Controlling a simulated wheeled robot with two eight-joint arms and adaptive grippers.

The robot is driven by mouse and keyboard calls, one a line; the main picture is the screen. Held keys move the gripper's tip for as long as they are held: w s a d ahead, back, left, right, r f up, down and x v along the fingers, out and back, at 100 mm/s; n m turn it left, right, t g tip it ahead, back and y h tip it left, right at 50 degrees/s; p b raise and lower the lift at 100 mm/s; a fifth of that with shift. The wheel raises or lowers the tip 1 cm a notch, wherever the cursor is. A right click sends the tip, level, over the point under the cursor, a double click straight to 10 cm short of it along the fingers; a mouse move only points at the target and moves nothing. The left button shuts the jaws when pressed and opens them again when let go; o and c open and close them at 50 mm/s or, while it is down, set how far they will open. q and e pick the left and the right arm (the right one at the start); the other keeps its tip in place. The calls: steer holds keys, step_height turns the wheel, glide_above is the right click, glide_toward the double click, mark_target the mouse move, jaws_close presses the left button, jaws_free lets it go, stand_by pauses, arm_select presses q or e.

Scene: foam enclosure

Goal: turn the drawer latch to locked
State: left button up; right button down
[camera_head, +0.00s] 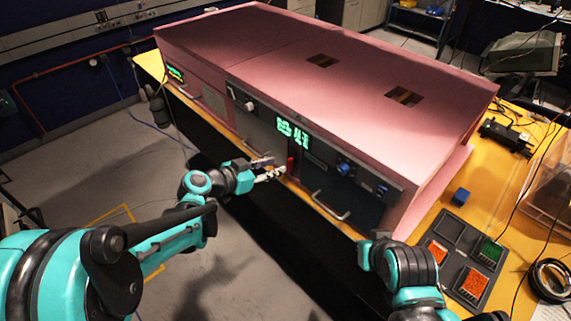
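A pink foam enclosure (330,55) stands on the yellow table, with a dark front panel. A small upright red piece (290,164), probably the drawer latch, sits on the front below the green display. Its exact angle is too small to tell. My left gripper (279,166) is at the front panel, just left of the red piece. Its two fingers look apart, with nothing visible between them. I cannot tell whether a fingertip touches the red piece. My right arm comes in at the lower right; its gripper fingers do not show.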

mark_target(287, 163)
arm_select(q)
steer(key=b+x, duration=0.1)
steer(key=x, duration=0.5)
jaws_close()
